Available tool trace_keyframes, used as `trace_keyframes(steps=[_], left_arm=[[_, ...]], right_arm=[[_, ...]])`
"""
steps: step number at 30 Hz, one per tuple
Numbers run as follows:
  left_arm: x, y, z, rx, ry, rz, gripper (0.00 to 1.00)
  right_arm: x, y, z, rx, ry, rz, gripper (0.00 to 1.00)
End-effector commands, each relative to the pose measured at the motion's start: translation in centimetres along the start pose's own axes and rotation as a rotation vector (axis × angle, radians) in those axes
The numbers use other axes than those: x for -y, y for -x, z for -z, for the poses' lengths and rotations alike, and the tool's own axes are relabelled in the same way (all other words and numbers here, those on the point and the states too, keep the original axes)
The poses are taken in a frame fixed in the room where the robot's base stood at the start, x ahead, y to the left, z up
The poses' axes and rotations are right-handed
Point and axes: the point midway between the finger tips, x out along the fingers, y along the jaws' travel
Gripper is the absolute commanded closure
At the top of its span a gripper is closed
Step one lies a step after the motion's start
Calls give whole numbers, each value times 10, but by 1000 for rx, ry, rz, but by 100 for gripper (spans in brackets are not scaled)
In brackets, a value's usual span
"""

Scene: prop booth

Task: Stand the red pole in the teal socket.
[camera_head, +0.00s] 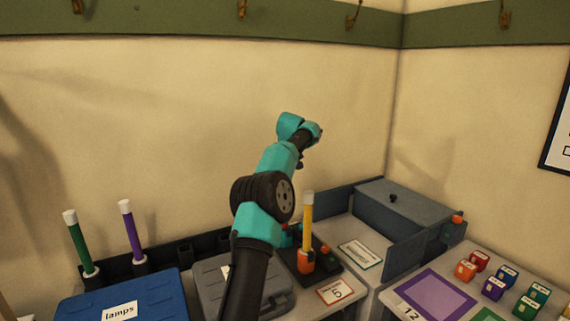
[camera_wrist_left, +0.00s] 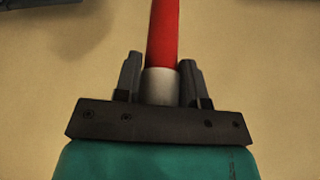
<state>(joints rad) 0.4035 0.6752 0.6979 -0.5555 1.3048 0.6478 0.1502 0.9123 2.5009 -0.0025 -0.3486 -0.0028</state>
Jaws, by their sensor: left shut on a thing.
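In the left wrist view, the red pole (camera_wrist_left: 164,32) stands between the two dark fingers of my left gripper (camera_wrist_left: 161,62). The gripper is shut on the pole's pale end band. The pole's far end runs out of the top of that view. In the head view, my left arm reaches up in front of the wall, and I cannot make out its fingers or the pole. I cannot clearly pick out the teal socket. Small red and teal bits show just right of my arm, partly hidden by it. My right gripper is in neither view.
A yellow pole (camera_head: 307,220) stands in an orange socket (camera_head: 306,262) on a dark base. Green (camera_head: 76,240) and purple (camera_head: 130,228) poles stand at left, behind a blue case (camera_head: 165,305). A grey case (camera_head: 215,285) is beside it. Small coloured blocks lie at right.

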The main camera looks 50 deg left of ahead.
Motion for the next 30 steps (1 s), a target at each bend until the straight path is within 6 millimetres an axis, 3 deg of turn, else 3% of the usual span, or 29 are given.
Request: trace_keyframes(steps=[30], left_arm=[[0,-29,-12,0,1,0,100]], right_arm=[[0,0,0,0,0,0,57]])
